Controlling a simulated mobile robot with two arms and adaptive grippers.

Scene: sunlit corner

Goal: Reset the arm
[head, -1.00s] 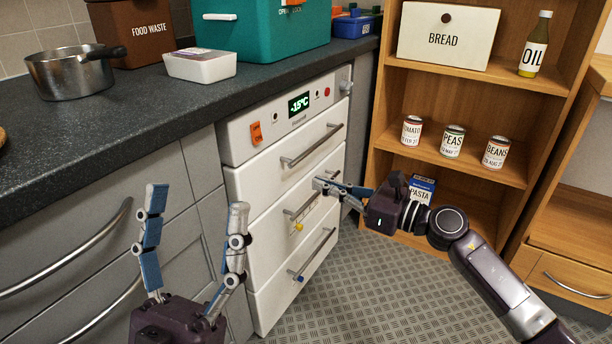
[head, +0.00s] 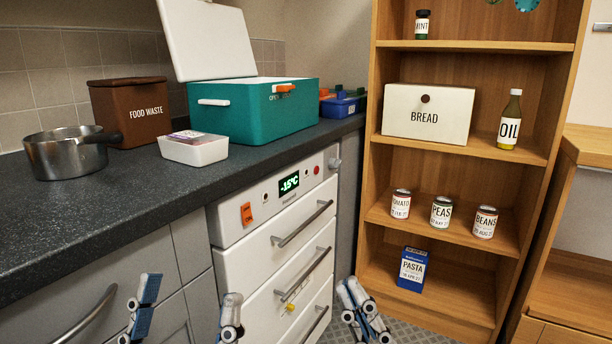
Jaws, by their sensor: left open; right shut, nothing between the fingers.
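My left gripper (head: 184,318) shows at the bottom edge, its two fingers spread wide and empty, in front of the grey cabinets. My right gripper (head: 366,318) is at the bottom centre, to the right of the white freezer drawers, its fingers close together with nothing between them. Both arms behind the grippers are out of the picture.
The white drawer unit (head: 285,247) with a -15°C display is closed. A pot (head: 65,155), white tub (head: 195,150), brown food waste bin (head: 131,110) and open-lidded teal box (head: 255,112) stand on the dark counter (head: 60,215). A wooden shelf (head: 455,256) holds cans, pasta, bread bin and oil.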

